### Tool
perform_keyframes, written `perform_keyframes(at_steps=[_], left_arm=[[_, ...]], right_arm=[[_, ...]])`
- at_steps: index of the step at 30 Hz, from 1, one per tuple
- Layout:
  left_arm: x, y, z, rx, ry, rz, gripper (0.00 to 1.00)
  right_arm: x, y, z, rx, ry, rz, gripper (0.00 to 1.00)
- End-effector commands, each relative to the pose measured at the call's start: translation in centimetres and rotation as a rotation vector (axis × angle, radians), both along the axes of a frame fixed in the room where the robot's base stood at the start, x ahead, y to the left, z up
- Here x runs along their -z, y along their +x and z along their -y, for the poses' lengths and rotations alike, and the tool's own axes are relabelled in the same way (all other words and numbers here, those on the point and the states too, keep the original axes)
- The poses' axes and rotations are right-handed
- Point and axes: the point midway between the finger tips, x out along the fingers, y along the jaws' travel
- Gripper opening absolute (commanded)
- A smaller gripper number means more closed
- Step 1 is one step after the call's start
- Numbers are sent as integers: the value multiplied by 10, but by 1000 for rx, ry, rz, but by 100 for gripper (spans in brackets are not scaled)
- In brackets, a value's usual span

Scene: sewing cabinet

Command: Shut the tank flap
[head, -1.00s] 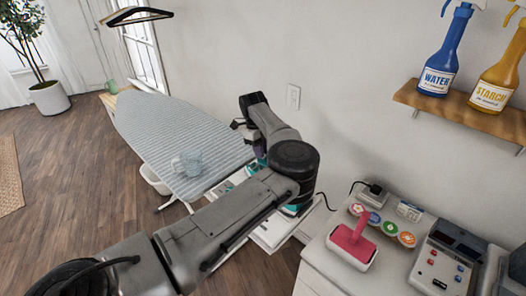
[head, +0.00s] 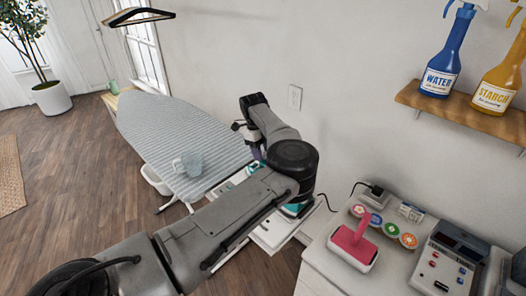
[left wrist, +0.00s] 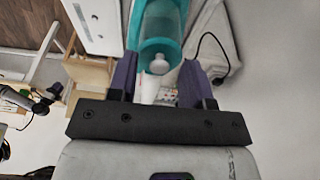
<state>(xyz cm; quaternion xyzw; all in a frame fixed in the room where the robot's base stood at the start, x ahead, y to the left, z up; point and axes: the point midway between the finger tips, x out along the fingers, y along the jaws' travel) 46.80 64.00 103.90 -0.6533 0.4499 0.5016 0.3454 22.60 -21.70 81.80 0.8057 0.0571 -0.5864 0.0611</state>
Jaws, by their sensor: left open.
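My left gripper (left wrist: 158,76) is open, with its two dark purple fingers apart on either side of the lower end of a teal, see-through tank (left wrist: 161,30). A round white part (left wrist: 159,64) shows at the tank's near end, between the fingers; I cannot tell whether the fingers touch anything. In the head view, my left arm covers most of the appliance, and only teal bits of it (head: 297,209) show beside the arm. The tank flap cannot be made out clearly, so its position is unclear. My right gripper is not in view.
A striped ironing board (head: 180,130) with a clear cup (head: 188,164) on it stands left of my arm. Spray bottles stand on a wall shelf (head: 460,108).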

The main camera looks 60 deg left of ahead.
Motion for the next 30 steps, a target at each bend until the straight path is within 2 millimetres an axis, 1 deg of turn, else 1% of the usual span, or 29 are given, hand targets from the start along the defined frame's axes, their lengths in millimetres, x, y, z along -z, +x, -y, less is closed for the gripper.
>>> perform_keyframes(at_steps=[5,8,15,21,24,30], left_arm=[[-6,0,-1,-1,1,2,46],[-17,-1,-4,0,2,3,46],[-63,-6,-16,0,1,3,46],[-98,-9,-25,-1,0,3,46],[-112,-10,-28,0,1,2,46],[-129,-12,-32,0,0,1,46]], right_arm=[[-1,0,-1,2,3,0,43],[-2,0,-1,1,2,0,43],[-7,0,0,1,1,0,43],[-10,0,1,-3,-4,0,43],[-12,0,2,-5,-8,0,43],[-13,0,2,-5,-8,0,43]])
